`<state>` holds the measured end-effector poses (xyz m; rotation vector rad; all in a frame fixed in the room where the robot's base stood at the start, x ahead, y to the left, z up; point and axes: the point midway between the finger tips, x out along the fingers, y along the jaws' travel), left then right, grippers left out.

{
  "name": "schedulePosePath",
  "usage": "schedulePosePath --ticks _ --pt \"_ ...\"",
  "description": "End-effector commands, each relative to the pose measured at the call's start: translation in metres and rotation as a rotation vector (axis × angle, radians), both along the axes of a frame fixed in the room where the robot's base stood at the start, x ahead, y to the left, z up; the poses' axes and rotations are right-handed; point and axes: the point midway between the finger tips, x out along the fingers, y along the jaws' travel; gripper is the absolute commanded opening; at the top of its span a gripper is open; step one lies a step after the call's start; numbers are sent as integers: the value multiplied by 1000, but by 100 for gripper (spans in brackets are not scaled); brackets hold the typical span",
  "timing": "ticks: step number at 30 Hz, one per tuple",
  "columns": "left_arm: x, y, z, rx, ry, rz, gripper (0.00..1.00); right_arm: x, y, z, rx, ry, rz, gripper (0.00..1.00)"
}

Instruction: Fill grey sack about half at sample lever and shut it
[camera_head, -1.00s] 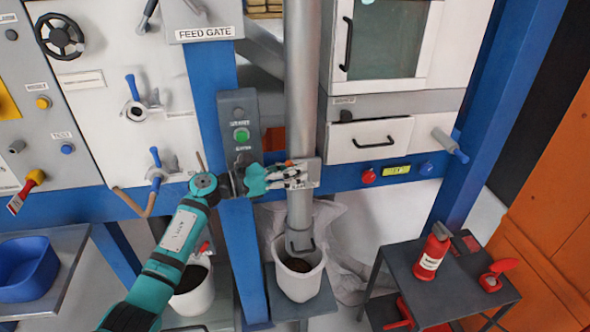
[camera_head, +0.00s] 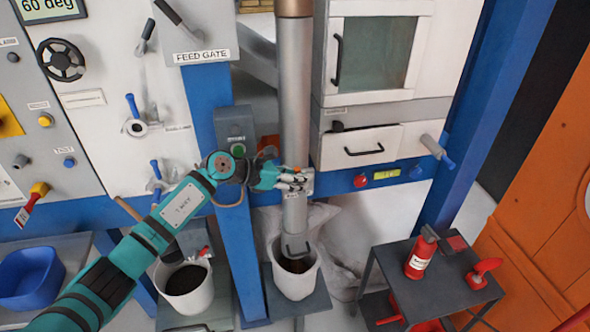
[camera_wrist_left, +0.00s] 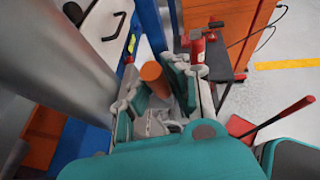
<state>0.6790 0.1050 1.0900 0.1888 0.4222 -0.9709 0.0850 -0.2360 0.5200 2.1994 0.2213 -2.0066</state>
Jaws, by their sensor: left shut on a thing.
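My left gripper (camera_head: 292,180) is at the small plate on the grey vertical pipe (camera_head: 295,100) in the head view. In the left wrist view it (camera_wrist_left: 160,95) is closed around an orange-brown cylindrical handle (camera_wrist_left: 154,76), which looks like the sample lever. The pipe's lower end reaches into the mouth of a pale, open grey-white sack or bucket (camera_head: 296,286). My right gripper is not in view.
A white bucket with dark contents (camera_head: 188,291) stands to the left. A blue bin (camera_head: 30,278) is at far left. A dark cart (camera_head: 432,285) with a red extinguisher (camera_head: 421,257) stands at right. Pale crumpled sacks (camera_head: 325,225) lie behind the pipe.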

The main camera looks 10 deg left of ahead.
Motion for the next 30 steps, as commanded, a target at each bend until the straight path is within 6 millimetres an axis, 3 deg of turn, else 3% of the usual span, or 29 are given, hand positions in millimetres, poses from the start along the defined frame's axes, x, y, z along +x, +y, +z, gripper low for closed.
schedulePosePath --ticks 1,9,25,26,30 --pt "2 0 6 30 7 2 0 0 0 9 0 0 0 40" --pt "5 -6 3 127 49 3 0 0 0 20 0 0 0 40" --pt "5 -8 1 153 60 2 0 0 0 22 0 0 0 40" --pt "5 -8 1 153 60 2 13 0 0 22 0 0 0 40" --pt "5 -8 1 151 60 2 31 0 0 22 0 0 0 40"
